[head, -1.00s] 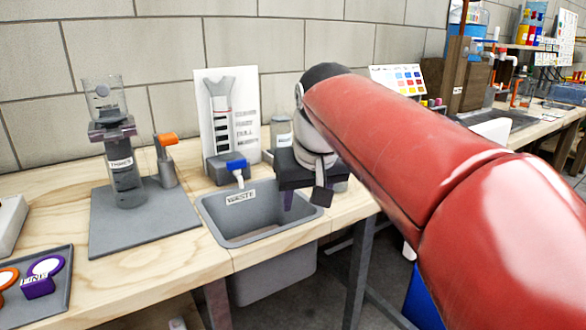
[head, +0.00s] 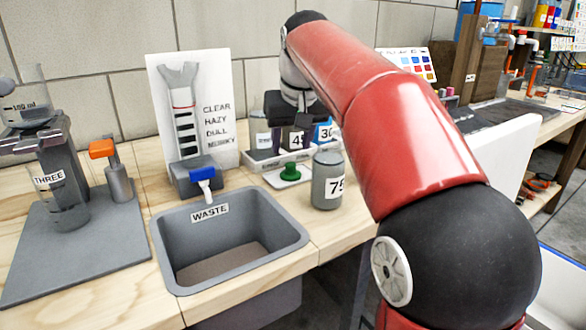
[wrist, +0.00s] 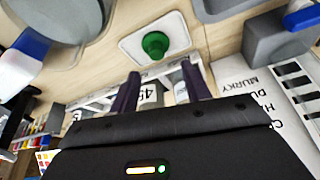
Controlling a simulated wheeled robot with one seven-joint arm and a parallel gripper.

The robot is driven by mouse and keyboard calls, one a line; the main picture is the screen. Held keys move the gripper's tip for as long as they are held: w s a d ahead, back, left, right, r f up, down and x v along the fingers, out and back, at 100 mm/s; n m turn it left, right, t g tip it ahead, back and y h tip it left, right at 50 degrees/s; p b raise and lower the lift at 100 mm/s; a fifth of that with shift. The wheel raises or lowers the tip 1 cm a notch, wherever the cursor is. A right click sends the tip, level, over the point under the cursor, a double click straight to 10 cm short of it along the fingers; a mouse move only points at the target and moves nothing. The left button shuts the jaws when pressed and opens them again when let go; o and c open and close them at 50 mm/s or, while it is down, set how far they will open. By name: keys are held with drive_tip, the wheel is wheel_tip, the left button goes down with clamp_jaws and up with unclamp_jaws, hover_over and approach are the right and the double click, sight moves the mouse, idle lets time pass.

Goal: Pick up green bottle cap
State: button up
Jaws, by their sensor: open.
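The green bottle cap (head: 290,169) sits on a small white tray (head: 275,181) on the wooden bench, right of the waste basin. It also shows in the wrist view (wrist: 155,44), just beyond the fingertips. My gripper (wrist: 163,75) is open and empty, its two dark fingers apart, with the cap clear of them. In the head view my gripper (head: 292,138) hangs over the labelled bottles behind the cap, its fingers partly hard to make out.
A grey bottle marked 75 (head: 327,180) stands right of the cap. The grey waste basin (head: 228,232) lies to the left. A blue-handled tap (head: 202,176) and a clarity chart (head: 190,105) stand behind it. Labelled bottles (head: 262,134) stand in a rack behind the cap.

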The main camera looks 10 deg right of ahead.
sight(290, 163)
drive_tip(key=x, duration=0.6)
drive_tip(key=shift+d+b, duration=0.2)
drive_tip(key=shift+b, duration=0.15)
drive_tip(key=shift+c, duration=0.4)
clamp_jaws()
